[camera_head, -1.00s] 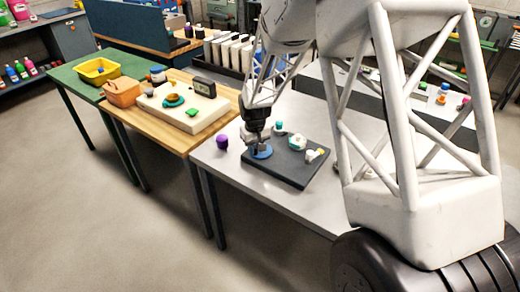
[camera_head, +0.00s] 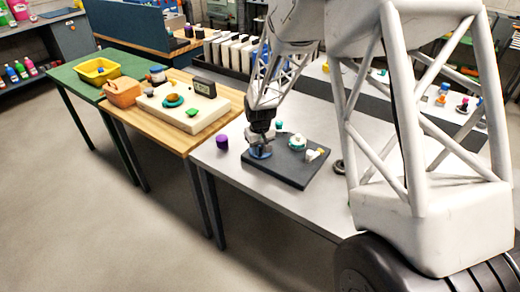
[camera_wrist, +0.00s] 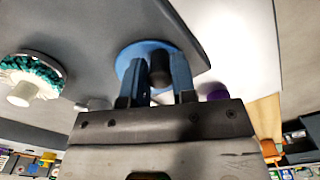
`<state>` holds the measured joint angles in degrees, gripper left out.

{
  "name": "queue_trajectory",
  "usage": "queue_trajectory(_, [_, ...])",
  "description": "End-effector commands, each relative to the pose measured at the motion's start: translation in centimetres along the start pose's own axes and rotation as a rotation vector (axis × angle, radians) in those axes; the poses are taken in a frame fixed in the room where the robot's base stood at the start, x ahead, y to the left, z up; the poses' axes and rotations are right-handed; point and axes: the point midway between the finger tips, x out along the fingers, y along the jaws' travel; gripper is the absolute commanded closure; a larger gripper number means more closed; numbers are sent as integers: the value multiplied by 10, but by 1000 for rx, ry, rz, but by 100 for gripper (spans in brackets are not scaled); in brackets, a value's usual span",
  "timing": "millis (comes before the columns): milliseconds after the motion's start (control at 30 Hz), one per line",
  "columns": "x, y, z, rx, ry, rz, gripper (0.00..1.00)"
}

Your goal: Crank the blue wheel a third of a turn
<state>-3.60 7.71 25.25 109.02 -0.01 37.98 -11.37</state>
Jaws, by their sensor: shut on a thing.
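The blue wheel (camera_head: 259,153) lies flat near the left corner of a dark board (camera_head: 290,172) on the grey table. In the wrist view the blue wheel (camera_wrist: 132,54) shows as a disc with an upright black knob (camera_wrist: 160,68) on it. My gripper (camera_head: 262,142) is over the wheel, and in the wrist view its two blue fingers (camera_wrist: 160,75) stand either side of the knob, shut on it. The arm hides part of the wheel in the head view.
A white and teal dial (camera_head: 297,143) and a white part with a yellow tip (camera_head: 314,154) sit on the same board. A purple object (camera_head: 222,142) stands on the table just left of the board. A wooden table (camera_head: 165,128) adjoins at left.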

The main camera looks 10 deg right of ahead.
Motion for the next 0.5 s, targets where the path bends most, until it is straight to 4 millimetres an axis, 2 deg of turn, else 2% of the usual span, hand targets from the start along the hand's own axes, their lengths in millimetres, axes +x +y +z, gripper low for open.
queue_trajectory(67, [0, 0, 0, 0, 0, 0, 88])
queue_trajectory(100, [0, -1, 0, 0, -1, 0, 70])
queue_trajectory(200, [0, -1, 0, 0, -1, 0, 57])
queue_trajectory(500, [-1, -1, 0, 0, -1, 0, 57])
